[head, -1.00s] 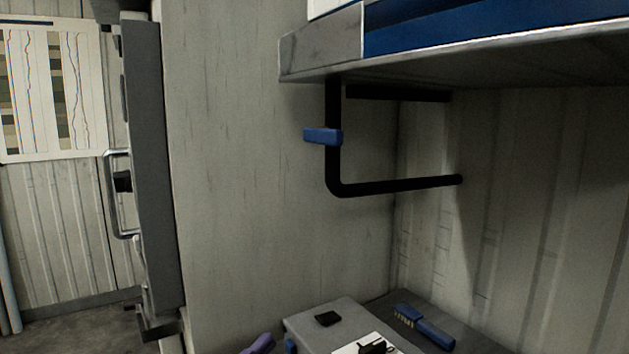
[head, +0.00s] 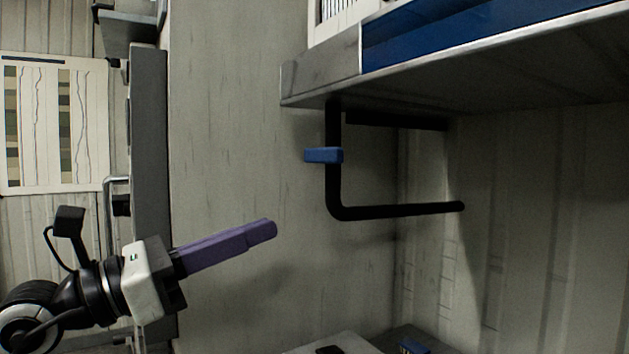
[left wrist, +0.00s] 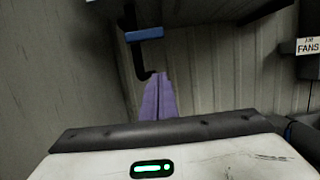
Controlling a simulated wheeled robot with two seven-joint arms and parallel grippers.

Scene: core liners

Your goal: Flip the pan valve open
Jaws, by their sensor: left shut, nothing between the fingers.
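The pan valve's blue handle (head: 323,155) sits crosswise on a black pipe (head: 334,185) under the tray-like unit. The pipe drops from the unit, bends, and runs right to the wall. My left gripper (head: 274,229), with purple fingers, is shut and empty, pointing right and slightly up. It is below and left of the handle in the head view, apart from it. In the left wrist view the blue handle (left wrist: 145,34) shows beyond and above the shut fingertips (left wrist: 157,76). My right gripper is in neither view.
The unit's metal edge (head: 320,75) overhangs the pipe. A grey cabinet door (head: 149,150) and a wall chart (head: 50,120) are at left. A grey surface with small items lies at the bottom. A "FANS" label (left wrist: 309,46) is at right in the left wrist view.

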